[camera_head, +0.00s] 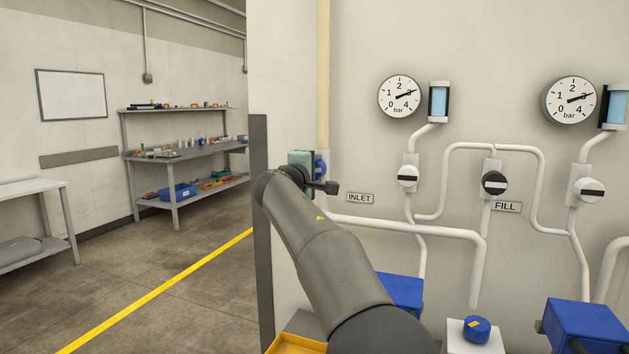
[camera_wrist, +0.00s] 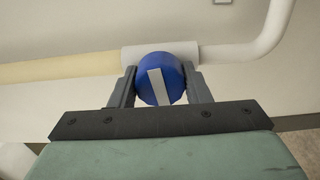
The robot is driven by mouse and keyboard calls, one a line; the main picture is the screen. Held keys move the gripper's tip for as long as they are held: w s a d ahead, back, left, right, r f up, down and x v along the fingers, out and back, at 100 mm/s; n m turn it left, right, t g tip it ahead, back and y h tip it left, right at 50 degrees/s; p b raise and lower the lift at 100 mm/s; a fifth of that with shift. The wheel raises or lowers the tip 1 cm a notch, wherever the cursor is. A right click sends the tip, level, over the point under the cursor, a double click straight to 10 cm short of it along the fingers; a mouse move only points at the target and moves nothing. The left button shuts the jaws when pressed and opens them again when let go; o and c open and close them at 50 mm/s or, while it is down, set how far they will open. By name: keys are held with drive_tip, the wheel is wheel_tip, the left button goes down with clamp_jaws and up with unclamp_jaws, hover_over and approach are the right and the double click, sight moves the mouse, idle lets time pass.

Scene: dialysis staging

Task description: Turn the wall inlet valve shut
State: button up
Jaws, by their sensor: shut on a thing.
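The inlet valve is a round blue knob with a pale bar across its face, mounted on a white pipe fitting. In the wrist view the knob (camera_wrist: 152,87) sits between the two grey fingers of my gripper (camera_wrist: 160,88), which is shut on it. The pale bar is tilted a little from the picture's vertical. In the head view only a sliver of the blue knob (camera_head: 320,168) shows beside my gripper (camera_head: 314,164); my arm hides much of it. The INLET label (camera_head: 360,198) is on the wall to its right.
Two gauges (camera_head: 399,97) (camera_head: 570,99) hang on the wall, both needles near 3. White knobs (camera_head: 407,176) (camera_head: 590,190) and a black knob (camera_head: 494,183) sit on the white pipes to the right. Blue boxes (camera_head: 401,291) (camera_head: 588,333) stand below. Open floor lies left.

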drive_tip(key=shift+m+b, duration=0.45)
drive_tip(key=shift+m, duration=0.35)
drive_tip(key=o, duration=1)
drive_tip(key=shift+s+a, duration=0.1)
drive_tip(key=shift+s, duration=0.05)
drive_tip(key=b+v, duration=0.3)
drive_tip(key=v, duration=1.4)
drive_tip(key=shift+b, duration=0.4)
drive_tip(key=shift+s+r, duration=0.1)
